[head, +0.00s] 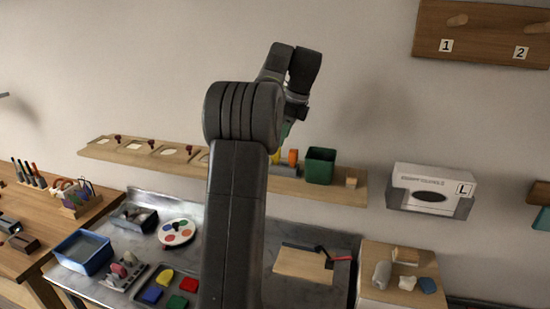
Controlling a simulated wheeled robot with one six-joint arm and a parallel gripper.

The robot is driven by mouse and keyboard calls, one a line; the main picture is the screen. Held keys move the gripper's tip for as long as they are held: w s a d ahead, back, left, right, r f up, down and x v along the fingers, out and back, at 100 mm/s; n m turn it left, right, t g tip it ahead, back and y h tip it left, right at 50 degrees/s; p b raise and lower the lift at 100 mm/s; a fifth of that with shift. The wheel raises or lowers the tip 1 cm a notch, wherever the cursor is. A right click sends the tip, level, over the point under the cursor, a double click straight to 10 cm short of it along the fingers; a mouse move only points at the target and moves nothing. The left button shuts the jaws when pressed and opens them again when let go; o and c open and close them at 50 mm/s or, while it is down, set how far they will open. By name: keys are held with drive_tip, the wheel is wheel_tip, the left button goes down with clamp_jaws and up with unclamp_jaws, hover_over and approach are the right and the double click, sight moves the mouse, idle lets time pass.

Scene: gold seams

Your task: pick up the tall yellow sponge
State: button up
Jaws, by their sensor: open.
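A narrow strip of yellow (275,157) shows on the wall shelf just right of my arm. It may be the tall yellow sponge, but my arm hides most of it and I cannot tell its full shape. The end of my arm with my gripper (297,112) is small and dark, above the shelf and near the yellow strip. My gripper is open. Its fingers are not clearly seen, and I see nothing held. A bit of green shows just below it, too hidden to name.
On the wall shelf (340,192), an orange block (293,157), a green bin (320,165) and a small wooden block (351,182) stand right of the yellow strip. Below are a blue bin (62,262), a palette (177,232) and a cutting board (303,264). A white box (433,182) sits right.

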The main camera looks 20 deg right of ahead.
drive_tip(key=shift+a+p+x, duration=0.2)
drive_tip(key=shift+p+x, duration=0.2)
drive_tip(key=shift+x, duration=2.2)
drive_tip(key=shift+r, duration=0.1)
drive_tip(key=c, duration=1)
drive_tip(key=shift+c, duration=0.2)
